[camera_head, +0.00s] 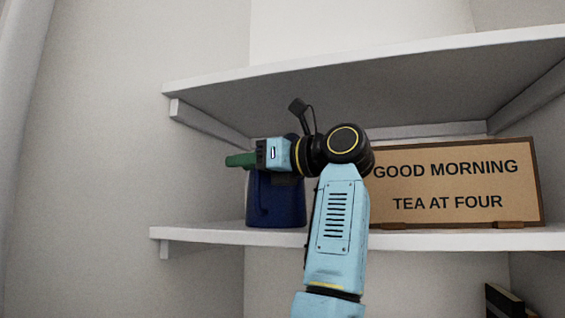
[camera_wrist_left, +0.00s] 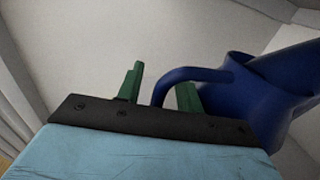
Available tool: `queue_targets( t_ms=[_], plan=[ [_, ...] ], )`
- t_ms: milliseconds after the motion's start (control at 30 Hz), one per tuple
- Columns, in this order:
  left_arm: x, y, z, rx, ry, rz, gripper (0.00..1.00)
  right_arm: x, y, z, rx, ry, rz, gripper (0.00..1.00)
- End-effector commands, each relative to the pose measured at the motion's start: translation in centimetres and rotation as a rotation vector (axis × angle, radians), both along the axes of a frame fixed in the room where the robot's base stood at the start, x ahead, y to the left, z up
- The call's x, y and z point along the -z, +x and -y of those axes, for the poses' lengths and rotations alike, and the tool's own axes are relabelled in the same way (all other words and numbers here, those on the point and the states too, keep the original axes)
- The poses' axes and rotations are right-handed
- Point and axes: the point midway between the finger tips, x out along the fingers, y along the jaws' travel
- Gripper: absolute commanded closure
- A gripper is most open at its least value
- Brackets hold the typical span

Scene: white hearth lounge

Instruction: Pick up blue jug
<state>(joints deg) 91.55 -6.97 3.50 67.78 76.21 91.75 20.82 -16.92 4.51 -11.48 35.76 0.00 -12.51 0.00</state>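The dark blue jug (camera_head: 277,203) stands on the lower shelf in the head view, partly hidden behind my left gripper and arm. My left gripper (camera_head: 240,160) has green fingers pointing left, in front of the jug's upper part. In the left wrist view the jug (camera_wrist_left: 270,95) is at the right, with its curved handle (camera_wrist_left: 190,74) reaching left. The left fingers (camera_wrist_left: 160,90) are spread apart. The handle's outer part shows between them, and the right finger shows within the handle's loop. I see a gap between the left finger and the handle. My right gripper is not in view.
A framed sign (camera_head: 447,187) reading "GOOD MORNING TEA AT FOUR" stands on the lower shelf (camera_head: 430,239), right of my arm. The upper shelf (camera_head: 350,75) hangs above the jug and my wrist. Dark objects (camera_head: 505,300) show below at the right. The lower shelf's left end is clear.

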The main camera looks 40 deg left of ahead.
Motion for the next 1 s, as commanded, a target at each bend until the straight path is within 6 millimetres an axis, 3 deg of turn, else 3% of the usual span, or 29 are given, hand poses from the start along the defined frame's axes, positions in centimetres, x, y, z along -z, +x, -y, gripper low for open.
queue_targets(
  t_ms=[200,500,1000],
  plan=[
    [0.02,0.00,-0.05,0.001,0.000,0.000,0.64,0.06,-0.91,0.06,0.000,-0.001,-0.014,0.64],
    [0.02,0.00,-0.03,0.001,0.000,0.000,1.00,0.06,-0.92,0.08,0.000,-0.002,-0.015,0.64],
    [-0.18,-0.11,-0.01,0.001,0.004,0.006,1.00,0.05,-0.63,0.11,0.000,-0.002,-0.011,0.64]
  ],
)
